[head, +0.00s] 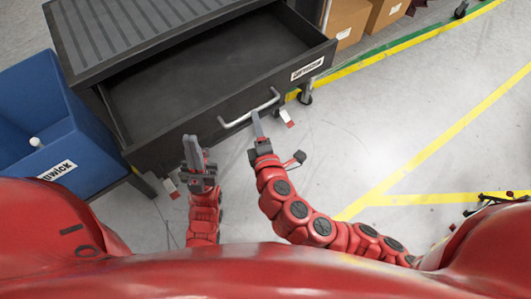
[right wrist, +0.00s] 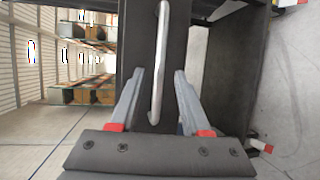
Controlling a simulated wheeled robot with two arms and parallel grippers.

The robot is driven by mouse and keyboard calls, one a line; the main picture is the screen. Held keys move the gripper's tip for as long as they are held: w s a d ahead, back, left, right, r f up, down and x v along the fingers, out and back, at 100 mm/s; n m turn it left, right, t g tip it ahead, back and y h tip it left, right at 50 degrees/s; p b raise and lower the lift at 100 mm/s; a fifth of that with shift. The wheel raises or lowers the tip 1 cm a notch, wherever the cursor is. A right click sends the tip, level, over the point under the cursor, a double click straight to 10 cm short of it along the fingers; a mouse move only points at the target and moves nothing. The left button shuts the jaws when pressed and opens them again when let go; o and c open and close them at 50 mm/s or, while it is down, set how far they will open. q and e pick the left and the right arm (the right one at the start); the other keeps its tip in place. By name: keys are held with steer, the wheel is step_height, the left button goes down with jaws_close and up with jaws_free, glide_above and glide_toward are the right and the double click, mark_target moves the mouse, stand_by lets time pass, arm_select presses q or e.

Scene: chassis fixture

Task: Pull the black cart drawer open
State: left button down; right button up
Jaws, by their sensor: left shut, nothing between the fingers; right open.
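The black cart (head: 150,30) stands at the upper left of the head view. Its drawer (head: 190,75) is pulled well out, and its empty inside shows. A silver bar handle (head: 249,108) is on the drawer front. My right gripper (head: 256,118) is open at the handle's right part. In the right wrist view the handle (right wrist: 159,60) lies between the spread fingertips (right wrist: 159,75), with gaps on both sides. My left gripper (head: 190,142) is shut and empty, in front of the drawer's left part, left of the handle.
A blue bin (head: 45,120) stands left of the cart. Cardboard boxes (head: 348,20) are behind it at the right. A cart caster (head: 305,95) shows by the drawer's right end.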

steer(key=p+v, duration=0.5)
steer(key=v, duration=0.7)
